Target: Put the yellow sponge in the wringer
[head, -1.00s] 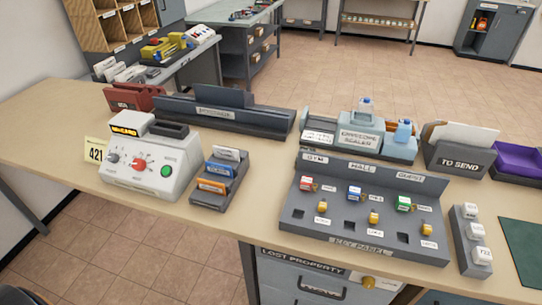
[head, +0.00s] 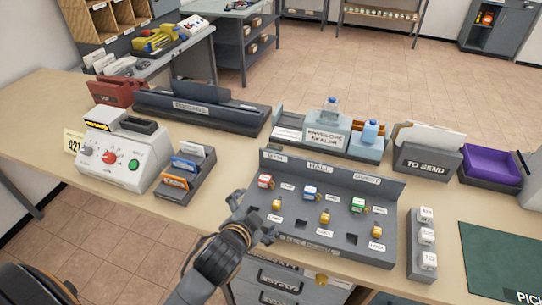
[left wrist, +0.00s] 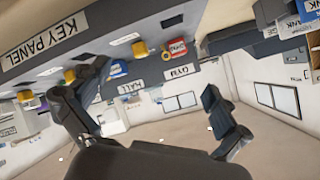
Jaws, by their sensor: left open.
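I cannot make out a yellow sponge or a wringer for certain in either view. Small yellow shapes (head: 152,46) lie on the back left table, too small to identify. My left gripper (head: 252,216) is open and empty at the front left edge of the grey key panel (head: 348,183). In the left wrist view the open jaws (left wrist: 155,92) show with the key panel (left wrist: 60,38) beside them, upside down, and nothing between the fingers. My right gripper is not in view.
On the desk stand a white control box (head: 112,160), a card holder (head: 186,176), an envelope sealer (head: 327,130), a TO SEND box (head: 424,163), a purple-lined tray (head: 490,165) and a stamp rack (head: 423,245). A green mat (head: 500,255) lies at right. Drawers (head: 280,285) sit below.

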